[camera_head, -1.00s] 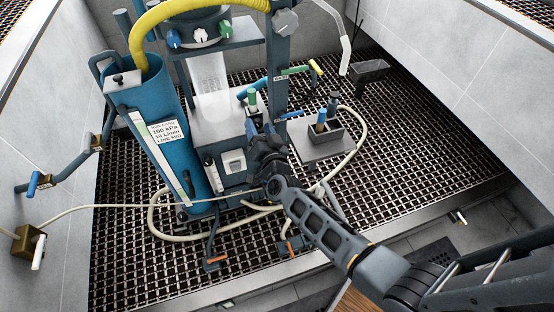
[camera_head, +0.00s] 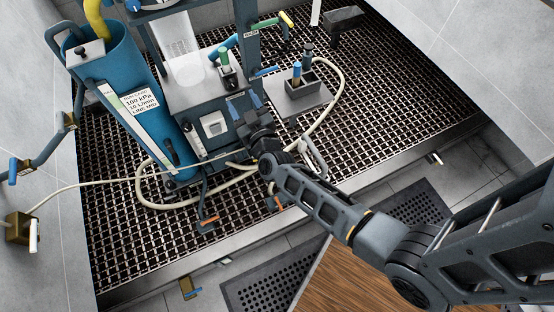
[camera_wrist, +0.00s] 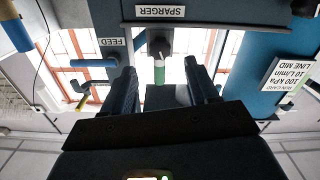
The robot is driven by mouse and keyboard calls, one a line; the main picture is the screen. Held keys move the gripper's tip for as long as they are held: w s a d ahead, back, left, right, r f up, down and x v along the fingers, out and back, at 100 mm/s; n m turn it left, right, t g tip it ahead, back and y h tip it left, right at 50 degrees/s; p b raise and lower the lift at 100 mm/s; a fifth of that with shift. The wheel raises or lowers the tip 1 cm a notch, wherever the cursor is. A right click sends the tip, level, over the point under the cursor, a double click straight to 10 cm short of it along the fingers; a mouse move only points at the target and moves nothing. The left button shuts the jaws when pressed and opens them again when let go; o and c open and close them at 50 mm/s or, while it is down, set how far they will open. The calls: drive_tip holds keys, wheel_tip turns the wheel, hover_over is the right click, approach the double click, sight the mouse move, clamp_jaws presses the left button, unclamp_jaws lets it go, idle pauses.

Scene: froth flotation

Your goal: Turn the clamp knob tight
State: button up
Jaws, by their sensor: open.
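The clamp knob is not visible in either current view; the top of the column (camera_head: 247,40) is cut off by the upper picture edge. My gripper (camera_head: 244,104) is open and empty in front of the machine's grey base box. In the wrist view my gripper (camera_wrist: 160,72) has its two dark fingers apart.
The blue cylinder (camera_head: 105,68) stands left of the base box. A pale hose (camera_head: 150,203) loops over the grating. A blue FEED handle (camera_wrist: 93,63) is beside the fingers.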

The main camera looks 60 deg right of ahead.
drive_tip(key=s+a+r+n+y+b, duration=0.1)
drive_tip(key=s+a+r+n+y, duration=0.1)
drive_tip(key=s+a, duration=0.4)
drive_tip(key=s+a+r+n+t+y+b, duration=0.1)
drive_tip(key=s+a+r+n+y+b, duration=0.1)
drive_tip(key=s+a, duration=0.5)
drive_tip(key=shift+s+r+n+y, duration=0.8)
drive_tip(key=shift+s+r+y, duration=0.35)
drive_tip(key=shift+s, duration=1.85)
